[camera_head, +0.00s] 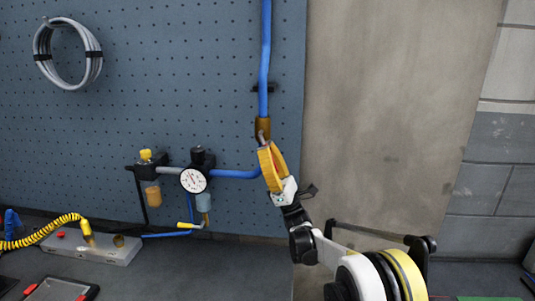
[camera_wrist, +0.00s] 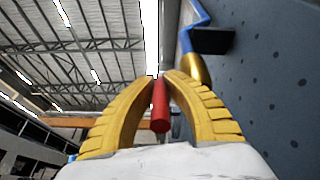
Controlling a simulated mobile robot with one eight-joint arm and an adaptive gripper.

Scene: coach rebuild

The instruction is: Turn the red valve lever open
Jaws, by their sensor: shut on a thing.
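The red lever (camera_wrist: 160,108) shows in the wrist view as a short red rod between the two yellow fingers. My gripper (camera_wrist: 163,82) is shut on it, with the curved fingers on either side. In the head view my gripper (camera_head: 266,150) reaches up to the brass valve body (camera_head: 262,127) on the blue pipe (camera_head: 265,60). The fingers hide most of the lever there. The brass body also shows in the wrist view (camera_wrist: 196,70), just right of the fingertips.
A pressure gauge (camera_head: 193,180) and filter unit (camera_head: 153,194) are on the blue pegboard (camera_head: 180,60) to the left. A grey hose coil (camera_head: 42,62) hangs upper left. A metal block (camera_head: 110,252) with a yellow coiled hose (camera_head: 45,232) lies on the bench. Bare wall is to the right.

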